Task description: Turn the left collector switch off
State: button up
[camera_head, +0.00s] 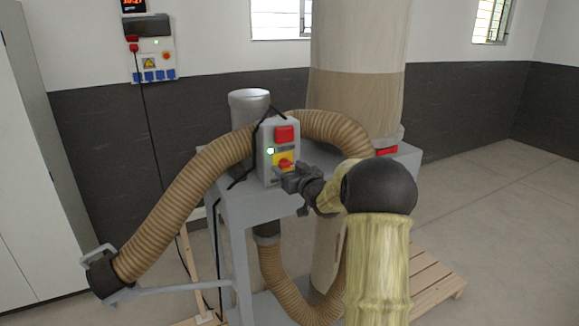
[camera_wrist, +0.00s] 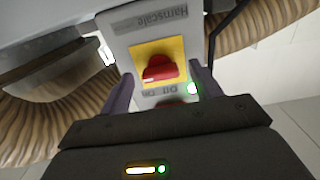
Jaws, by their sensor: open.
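The grey collector switch box (camera_head: 267,170) stands on the machine's frame. It has a red button (camera_head: 284,133), a lit green lamp (camera_head: 270,151) and a red rotary knob (camera_head: 285,163) on a yellow plate. In the wrist view the red knob (camera_wrist: 160,70) sits on its yellow plate (camera_wrist: 142,53), with the lit green lamp (camera_wrist: 193,88) beside printed lettering. My gripper (camera_head: 288,180) is close in front of the knob. In the wrist view my gripper (camera_wrist: 162,76) is open, one finger on each side of the knob, apparently apart from it.
A ribbed brown hose (camera_head: 190,195) loops behind the box, and a black cable hangs near it. A large collector drum (camera_head: 355,95) stands behind. A wall power panel (camera_head: 152,62) is at the back left. Pallet slats (camera_head: 430,283) lie at the lower right.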

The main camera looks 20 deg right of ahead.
jog(key=c, duration=1)
jog(key=shift+f+n+b, duration=0.1)
jog(key=shift+n+b, duration=0.4)
jog(key=shift+b, duration=0.35)
jog(key=n+b, duration=1.6)
jog(key=shift+n, duration=0.4)
jog(key=shift+b, duration=0.3)
